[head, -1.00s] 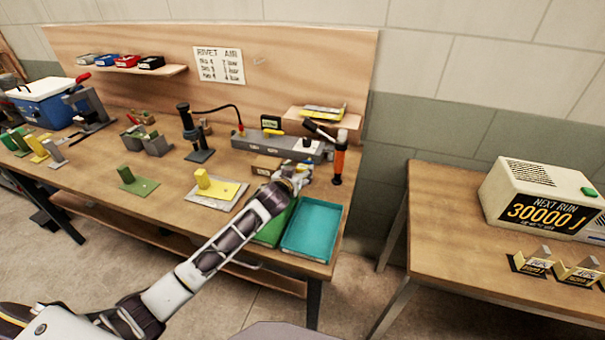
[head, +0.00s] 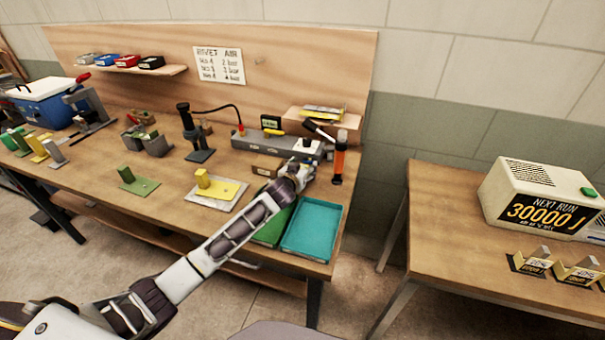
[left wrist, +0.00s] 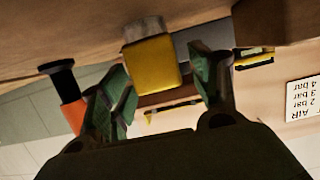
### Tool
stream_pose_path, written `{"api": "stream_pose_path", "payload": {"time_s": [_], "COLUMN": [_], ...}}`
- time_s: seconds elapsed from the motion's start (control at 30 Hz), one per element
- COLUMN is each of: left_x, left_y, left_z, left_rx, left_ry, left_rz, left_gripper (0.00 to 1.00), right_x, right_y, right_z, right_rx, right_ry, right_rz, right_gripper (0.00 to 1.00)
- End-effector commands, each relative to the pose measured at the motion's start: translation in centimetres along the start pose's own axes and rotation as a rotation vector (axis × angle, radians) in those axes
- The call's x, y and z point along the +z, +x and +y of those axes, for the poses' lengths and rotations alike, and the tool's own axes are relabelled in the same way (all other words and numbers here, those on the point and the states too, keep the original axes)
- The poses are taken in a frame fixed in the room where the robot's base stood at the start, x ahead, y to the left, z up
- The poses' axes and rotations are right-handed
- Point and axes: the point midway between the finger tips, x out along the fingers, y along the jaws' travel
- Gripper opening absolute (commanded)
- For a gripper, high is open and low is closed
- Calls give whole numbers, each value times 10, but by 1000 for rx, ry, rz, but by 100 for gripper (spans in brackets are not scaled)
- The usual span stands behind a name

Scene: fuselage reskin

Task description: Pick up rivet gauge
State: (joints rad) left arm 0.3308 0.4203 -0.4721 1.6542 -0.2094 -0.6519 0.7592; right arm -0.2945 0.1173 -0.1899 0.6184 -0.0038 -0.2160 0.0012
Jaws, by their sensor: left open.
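My left gripper (head: 304,168) is open, low over the right end of the long workbench, behind the trays. In the left wrist view, which is upside down, its two green fingers (left wrist: 168,88) stand apart. A small yellow block with a pale grey end (left wrist: 153,62) lies between and just beyond the fingertips, close to the bench top. I cannot tell for sure that it is the rivet gauge. In the head view my gripper mostly hides that spot. My right gripper is not in view.
A teal tray (head: 312,229) and a green tray (head: 268,232) lie at the bench front. An orange cylinder with a black top (head: 339,160) stands right of my gripper, and a grey bar (head: 256,143) lies behind. A second table (head: 440,215) stands right across a gap.

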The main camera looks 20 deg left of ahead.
Motion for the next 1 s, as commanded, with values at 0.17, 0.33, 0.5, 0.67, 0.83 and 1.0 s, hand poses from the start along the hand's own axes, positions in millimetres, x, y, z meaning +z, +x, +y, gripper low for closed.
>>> {"api": "stream_pose_path", "payload": {"time_s": [0.17,0.33,0.5,0.67,0.83,1.0], "left_x": [0,0,0,0,0,-3], "left_y": [0,0,0,0,0,0], "left_z": [0,0,0,0,0,-1], "left_rx": [0,0,0,0,0,0], "left_ry": [0,0,0,0,0,0], "left_rz": [0,0,0,0,0,0], "left_gripper": [57,36,14,8,8,8], "right_x": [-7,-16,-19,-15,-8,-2], "right_y": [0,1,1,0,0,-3], "right_z": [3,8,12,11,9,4], "right_rx": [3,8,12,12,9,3], "right_ry": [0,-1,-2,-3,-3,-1], "right_rz": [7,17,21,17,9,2], "right_gripper": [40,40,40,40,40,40]}}
